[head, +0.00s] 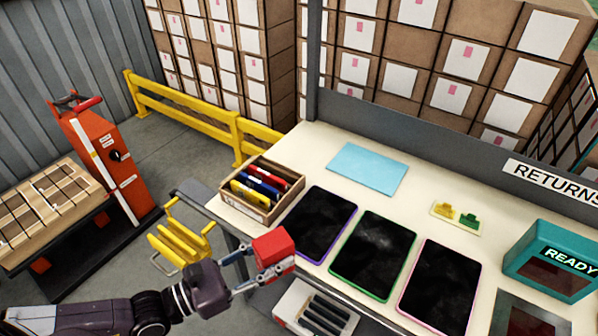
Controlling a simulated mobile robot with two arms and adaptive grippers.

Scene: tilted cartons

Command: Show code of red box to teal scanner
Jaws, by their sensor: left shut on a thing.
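A red box (274,247) is held by my left gripper (262,266) above the front left part of the table, near the purple-edged dark panel. The gripper is shut on the box, and no code shows on the faces in view. The teal scanner (552,262) stands at the right end of the table with a dark window and the word READY lit on it. The gripper is well to the left of the scanner. My right gripper is not in view.
Dark panels edged purple (318,224), green (372,256) and pink (440,288) lie between box and scanner. A carton of folders (262,188) stands at the left. A light blue mat (367,169) lies behind. A white bin (316,310) is below the front edge.

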